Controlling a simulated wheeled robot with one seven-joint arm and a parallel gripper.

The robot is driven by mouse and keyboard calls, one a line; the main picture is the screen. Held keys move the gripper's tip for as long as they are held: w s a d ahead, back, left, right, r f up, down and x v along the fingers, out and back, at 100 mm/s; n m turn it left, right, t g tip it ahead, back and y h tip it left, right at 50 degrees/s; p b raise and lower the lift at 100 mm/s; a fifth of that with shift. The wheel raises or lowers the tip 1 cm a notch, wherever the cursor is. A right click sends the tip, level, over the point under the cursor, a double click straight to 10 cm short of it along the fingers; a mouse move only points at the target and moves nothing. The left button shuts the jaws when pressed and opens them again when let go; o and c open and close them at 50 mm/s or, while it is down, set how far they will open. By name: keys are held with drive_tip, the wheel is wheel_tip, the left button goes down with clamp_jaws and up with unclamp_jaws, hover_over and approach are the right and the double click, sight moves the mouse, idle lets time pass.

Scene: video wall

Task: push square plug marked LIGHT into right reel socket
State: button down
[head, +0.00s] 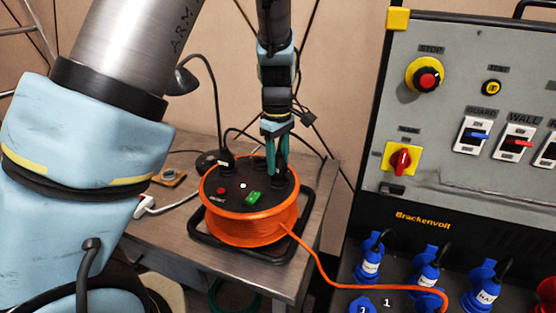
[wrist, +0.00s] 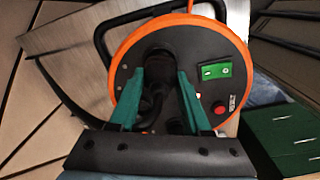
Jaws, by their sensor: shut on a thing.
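The cable reel is an orange drum (head: 250,226) with a black top face, standing on the table; its orange rim (wrist: 128,62) shows in the wrist view. My gripper (head: 276,165) points down over the back right of the reel's top. In the wrist view its green fingers (wrist: 163,78) close around a dark plug (wrist: 157,64) with a black cord trailing back between them. I cannot read a LIGHT mark or see the plug's shape clearly. The right socket is hidden beneath the plug and fingers, so I cannot tell how deep the plug sits.
Another black plug (head: 225,159) stands at the reel's left. The face also has a green switch (head: 253,198) and red button (head: 221,190). A white plug (head: 143,206) lies left on the table. A black lamp (head: 182,79) stands behind. A control panel (head: 455,150) stands right.

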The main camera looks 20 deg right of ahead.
drive_tip(key=shift+f+b, duration=0.55)
drive_tip(key=shift+f, duration=0.35)
idle(0.3)
drive_tip(key=shift+c, duration=1.4)
unclamp_jaws()
drive_tip(key=shift+o, duration=0.3)
drive_tip(key=shift+o, duration=1.1)
drive_tip(key=shift+r, duration=0.1)
drive_tip(key=shift+r+p, duration=3)
drive_tip(key=shift+p, duration=0.1)
